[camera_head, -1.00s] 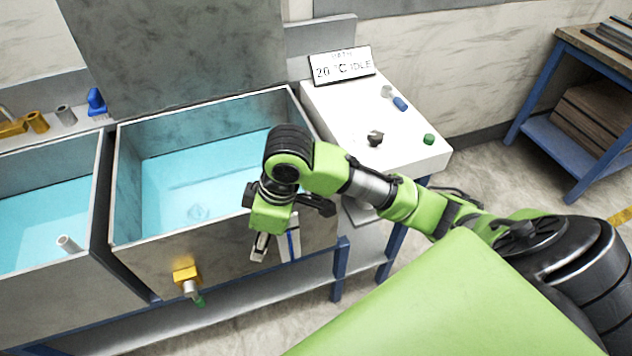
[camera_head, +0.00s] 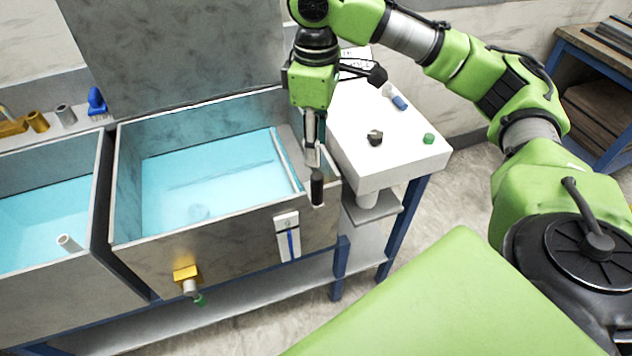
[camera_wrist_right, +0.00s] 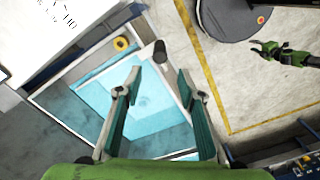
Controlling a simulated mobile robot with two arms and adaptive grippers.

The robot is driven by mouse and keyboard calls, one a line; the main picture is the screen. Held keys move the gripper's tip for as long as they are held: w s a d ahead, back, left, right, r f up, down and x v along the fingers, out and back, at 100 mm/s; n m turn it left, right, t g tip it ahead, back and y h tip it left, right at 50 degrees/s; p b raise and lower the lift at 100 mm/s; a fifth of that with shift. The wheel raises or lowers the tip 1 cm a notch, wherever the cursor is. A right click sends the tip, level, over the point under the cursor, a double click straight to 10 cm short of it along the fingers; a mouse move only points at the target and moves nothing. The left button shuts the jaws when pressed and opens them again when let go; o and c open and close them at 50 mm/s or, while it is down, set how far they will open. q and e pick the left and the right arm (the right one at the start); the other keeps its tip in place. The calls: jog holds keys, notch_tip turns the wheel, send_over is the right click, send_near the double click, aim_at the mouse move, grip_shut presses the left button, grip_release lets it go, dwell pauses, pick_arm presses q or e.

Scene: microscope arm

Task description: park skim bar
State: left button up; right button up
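A long pale bar (camera_head: 286,160), likely the skim bar, lies along the right side of the filled water tank (camera_head: 127,200). An upright dark cylindrical handle (camera_head: 318,188) stands at the tank's front right corner; I cannot tell how it joins the bar. My right gripper (camera_head: 313,156) points down just above this handle. In the right wrist view my right gripper (camera_wrist_right: 158,72) is open and empty, with the handle (camera_wrist_right: 160,51) just beyond the fingertips. A small green and black gripper (camera_wrist_right: 262,47), probably my left one, shows there; its opening is unclear.
A white side table (camera_head: 400,155) with a display and small items stands right of the tank. A second tank (camera_head: 85,275) is at the left. A raised grey lid (camera_head: 175,50) stands behind. A yellow valve (camera_head: 186,273) and a white holder (camera_head: 288,225) are on the tank's front.

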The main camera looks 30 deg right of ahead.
aim_at(316, 174)
notch_tip(316, 174, down, 12)
jog(key=shift+f+p, duration=0.1)
jog(key=shift+p, duration=0.3)
grip_shut()
